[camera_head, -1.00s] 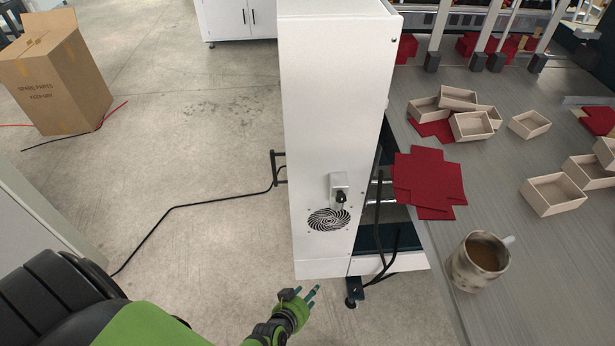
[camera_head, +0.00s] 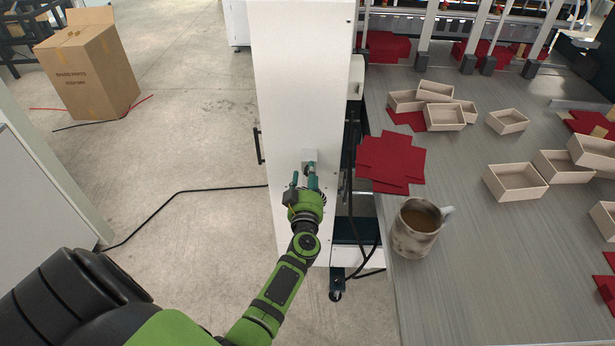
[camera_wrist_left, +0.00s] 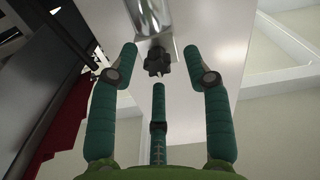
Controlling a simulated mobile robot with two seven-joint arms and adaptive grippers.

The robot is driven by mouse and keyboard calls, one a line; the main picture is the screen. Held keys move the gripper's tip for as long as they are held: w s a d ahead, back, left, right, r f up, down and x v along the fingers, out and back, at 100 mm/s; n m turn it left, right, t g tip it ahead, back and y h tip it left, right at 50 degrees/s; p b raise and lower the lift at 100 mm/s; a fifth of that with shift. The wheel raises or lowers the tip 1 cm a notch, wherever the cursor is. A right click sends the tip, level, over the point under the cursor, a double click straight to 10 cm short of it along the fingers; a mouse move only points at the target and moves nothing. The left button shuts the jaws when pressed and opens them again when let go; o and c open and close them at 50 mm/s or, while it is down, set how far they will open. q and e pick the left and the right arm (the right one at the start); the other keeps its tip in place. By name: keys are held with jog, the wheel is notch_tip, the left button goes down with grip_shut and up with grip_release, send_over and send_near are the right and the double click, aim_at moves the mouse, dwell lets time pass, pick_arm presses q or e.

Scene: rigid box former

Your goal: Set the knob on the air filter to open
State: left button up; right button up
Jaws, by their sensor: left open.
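My left gripper (camera_head: 303,178) is open in front of the filter. In the wrist view its fingers stand to the left, right and below the knob, with visible gaps. The head view mostly hides the knob behind the fingers. I cannot read the knob's setting. My right gripper is not in view.
A grey table (camera_head: 450,290) right of the cabinet holds a mug (camera_head: 416,232), red card blanks (camera_head: 391,160) and several small wooden boxes (camera_head: 515,181). Black cables hang beside the cabinet's lower right. A cardboard box (camera_head: 88,75) stands on the floor at left; the floor between is mostly clear.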

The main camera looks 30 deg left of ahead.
pick_arm(q)
jog(key=shift+w, duration=0.15)
grip_shut()
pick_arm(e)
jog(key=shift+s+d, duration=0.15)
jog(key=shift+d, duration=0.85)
pick_arm(q)
jog(key=shift+r, duration=0.1)
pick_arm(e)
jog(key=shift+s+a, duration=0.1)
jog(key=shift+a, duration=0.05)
